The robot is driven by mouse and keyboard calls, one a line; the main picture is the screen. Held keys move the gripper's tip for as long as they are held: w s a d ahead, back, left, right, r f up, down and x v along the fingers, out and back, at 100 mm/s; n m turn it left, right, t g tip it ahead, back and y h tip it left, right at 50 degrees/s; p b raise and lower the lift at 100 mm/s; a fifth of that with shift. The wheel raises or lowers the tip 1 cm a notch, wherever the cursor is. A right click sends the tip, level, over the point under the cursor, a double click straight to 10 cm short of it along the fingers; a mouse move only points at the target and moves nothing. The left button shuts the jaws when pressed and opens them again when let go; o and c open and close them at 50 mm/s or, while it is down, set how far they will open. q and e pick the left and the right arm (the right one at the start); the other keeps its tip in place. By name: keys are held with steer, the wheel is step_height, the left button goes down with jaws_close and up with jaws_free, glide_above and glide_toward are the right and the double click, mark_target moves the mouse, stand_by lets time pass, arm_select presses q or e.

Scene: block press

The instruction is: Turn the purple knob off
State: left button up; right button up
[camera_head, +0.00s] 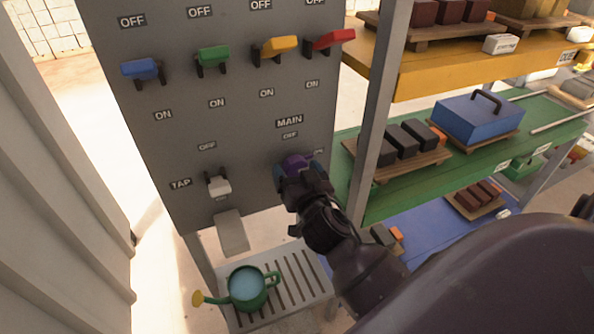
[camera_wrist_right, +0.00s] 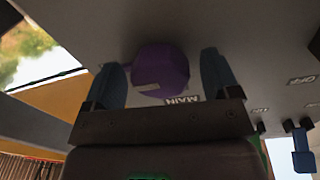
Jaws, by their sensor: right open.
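The purple knob (camera_head: 294,161) sits on the grey panel (camera_head: 180,115) under the MAIN label (camera_head: 289,122), with small OFF and ON marks by it. My right gripper (camera_head: 295,176) is at the knob and partly covers it in the head view. In the right wrist view, the purple knob (camera_wrist_right: 160,70) lies between the two blue fingers of my right gripper (camera_wrist_right: 165,80). The fingers stand apart on either side, with gaps between them and the knob. The knob's pointer direction is hard to tell. My left gripper is not in view.
Blue (camera_head: 142,69), green (camera_head: 213,56), yellow (camera_head: 277,46) and red (camera_head: 332,40) levers line the panel above. A white TAP lever (camera_head: 219,186) is at lower left, above a green watering can (camera_head: 248,287). A shelf post (camera_head: 383,110) and loaded shelves stand close on the right.

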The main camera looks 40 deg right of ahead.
steer(key=c, duration=0.9)
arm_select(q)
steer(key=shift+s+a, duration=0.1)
